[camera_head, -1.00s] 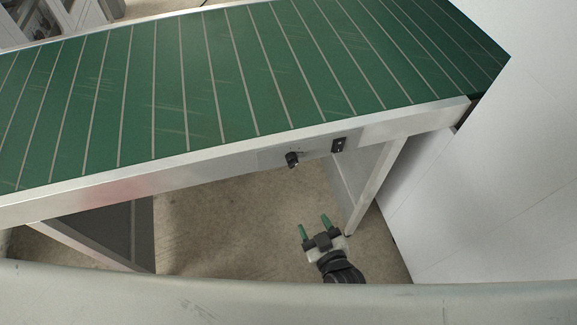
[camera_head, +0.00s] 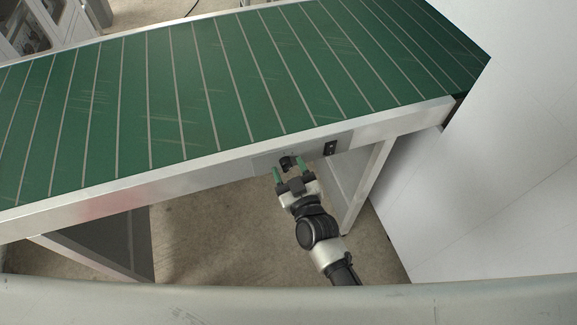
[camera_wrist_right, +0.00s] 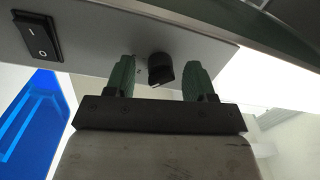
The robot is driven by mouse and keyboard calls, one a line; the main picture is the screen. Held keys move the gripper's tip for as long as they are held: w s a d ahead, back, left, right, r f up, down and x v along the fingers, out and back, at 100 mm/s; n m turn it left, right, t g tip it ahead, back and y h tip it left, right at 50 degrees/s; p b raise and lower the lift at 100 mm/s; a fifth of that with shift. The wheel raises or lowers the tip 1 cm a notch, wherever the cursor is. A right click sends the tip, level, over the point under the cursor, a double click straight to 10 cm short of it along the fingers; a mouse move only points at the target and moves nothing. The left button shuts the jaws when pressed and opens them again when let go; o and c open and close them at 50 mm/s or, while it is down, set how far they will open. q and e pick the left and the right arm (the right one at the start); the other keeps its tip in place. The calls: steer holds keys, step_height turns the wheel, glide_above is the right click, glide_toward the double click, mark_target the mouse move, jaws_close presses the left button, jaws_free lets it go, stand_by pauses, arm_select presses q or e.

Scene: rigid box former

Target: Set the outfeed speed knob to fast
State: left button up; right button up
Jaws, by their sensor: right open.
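The outfeed speed knob (camera_head: 287,162) is a small black knob on the grey panel on the conveyor's front side rail. It also shows in the right wrist view (camera_wrist_right: 161,69), with a pale pointer mark near its lower edge. My right gripper (camera_head: 289,174) is open, its green fingertips just in front of and below the knob in the head view. In the right wrist view the gripper (camera_wrist_right: 160,80) has one finger on each side of the knob, with a gap on both sides. The scale markings around the knob cannot be read. My left gripper is not in view.
A black rocker switch (camera_head: 330,148) sits on the same panel right of the knob; it shows at left in the right wrist view (camera_wrist_right: 38,37). The green conveyor bed (camera_head: 200,90) lies above. A support leg (camera_head: 364,185) stands right of my arm.

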steer(key=shift+w+a, duration=0.1)
steer(key=shift+w, duration=0.15)
steer(key=c, duration=0.9)
steer(key=shift+m, duration=0.3)
steer(key=m, duration=0.4)
steer(key=shift+a+m+b, duration=0.1)
steer(key=shift+m+b, duration=0.3)
steer(key=shift+m, duration=2)
